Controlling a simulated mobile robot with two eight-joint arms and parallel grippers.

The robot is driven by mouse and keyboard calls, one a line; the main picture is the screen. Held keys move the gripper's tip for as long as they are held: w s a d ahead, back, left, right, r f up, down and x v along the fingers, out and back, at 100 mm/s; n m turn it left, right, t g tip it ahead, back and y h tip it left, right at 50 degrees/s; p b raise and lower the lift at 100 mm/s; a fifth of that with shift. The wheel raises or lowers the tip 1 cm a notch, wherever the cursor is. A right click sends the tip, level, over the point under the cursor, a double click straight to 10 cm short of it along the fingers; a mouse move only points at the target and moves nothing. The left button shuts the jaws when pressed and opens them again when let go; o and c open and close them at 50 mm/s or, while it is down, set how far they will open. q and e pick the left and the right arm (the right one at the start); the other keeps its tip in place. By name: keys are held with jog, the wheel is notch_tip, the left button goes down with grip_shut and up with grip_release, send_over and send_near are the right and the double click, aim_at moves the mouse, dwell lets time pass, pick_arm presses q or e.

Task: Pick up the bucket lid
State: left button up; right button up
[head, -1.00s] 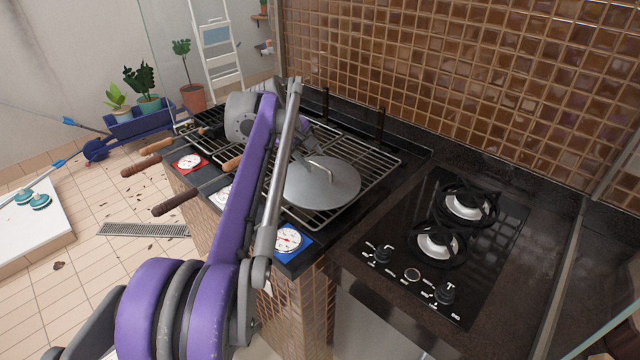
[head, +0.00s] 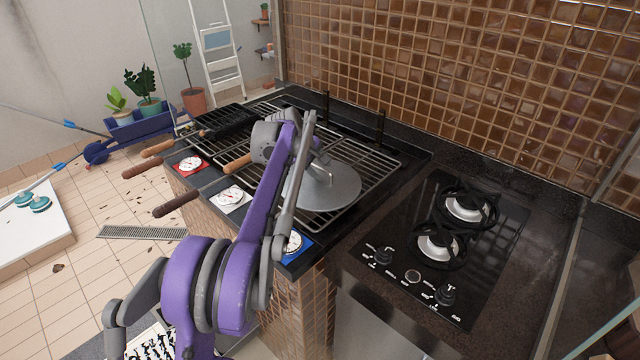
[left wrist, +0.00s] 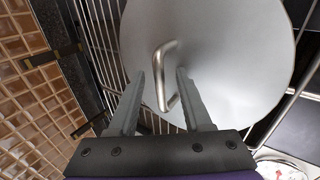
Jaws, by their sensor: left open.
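The bucket lid (head: 336,188) is a flat round grey metal disc with a bent bar handle, lying on the grill grate. It fills much of the left wrist view (left wrist: 235,60), where its handle (left wrist: 163,72) stands up near the middle. My left gripper (left wrist: 160,78) is open, with one finger on each side of the handle's lower part; whether either finger touches it I cannot tell. In the head view my left gripper (head: 318,160) is over the lid and partly hidden by my own arm. My right gripper is in neither view.
The wire grate (head: 375,158) surrounds the lid on a black counter. Wooden-handled tools stick out at the left. Dials (head: 231,197) line the front edge. A black gas hob (head: 420,260) is to the right, and a brown tiled wall (head: 450,70) rises behind.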

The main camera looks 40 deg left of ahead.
pick_arm(q)
jog(key=shift+w+f, duration=0.2)
jog(key=shift+f, duration=0.1)
grip_shut()
dwell(1.2)
